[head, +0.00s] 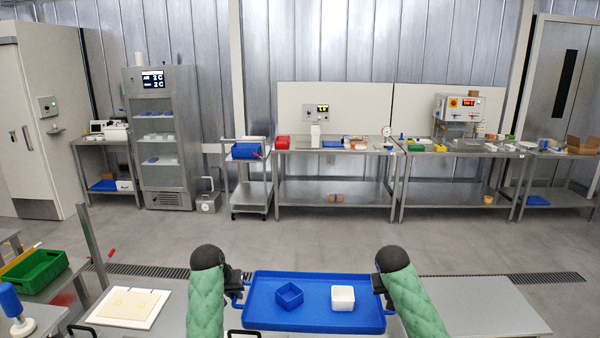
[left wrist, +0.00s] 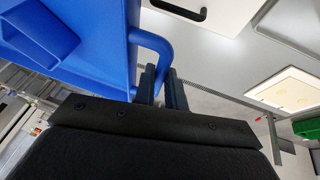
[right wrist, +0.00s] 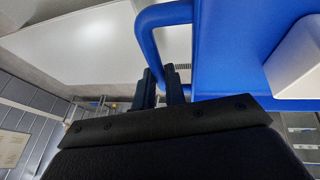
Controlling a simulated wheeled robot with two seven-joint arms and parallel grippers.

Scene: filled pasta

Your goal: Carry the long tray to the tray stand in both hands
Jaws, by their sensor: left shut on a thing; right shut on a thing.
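The long blue tray (head: 315,318) is at the bottom middle of the head view, between my two grippers. A small blue box (head: 289,295) and a white box (head: 343,298) sit on it. My left gripper (head: 238,288) is shut on the tray's left handle; the left wrist view shows the fingers (left wrist: 162,88) around the handle loop (left wrist: 155,45). My right gripper (head: 379,287) is shut on the right handle; the right wrist view shows its fingers (right wrist: 162,85) at the handle loop (right wrist: 150,35). The tray looks roughly level. I cannot tell which piece of furniture is the tray stand.
A grey table (head: 480,305) lies beneath, with a white board (head: 125,307) at left. A green crate (head: 36,270) is further left. Across open floor (head: 300,232) stand a wheeled cart (head: 250,188), steel benches (head: 335,187) and a tall fridge (head: 160,135).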

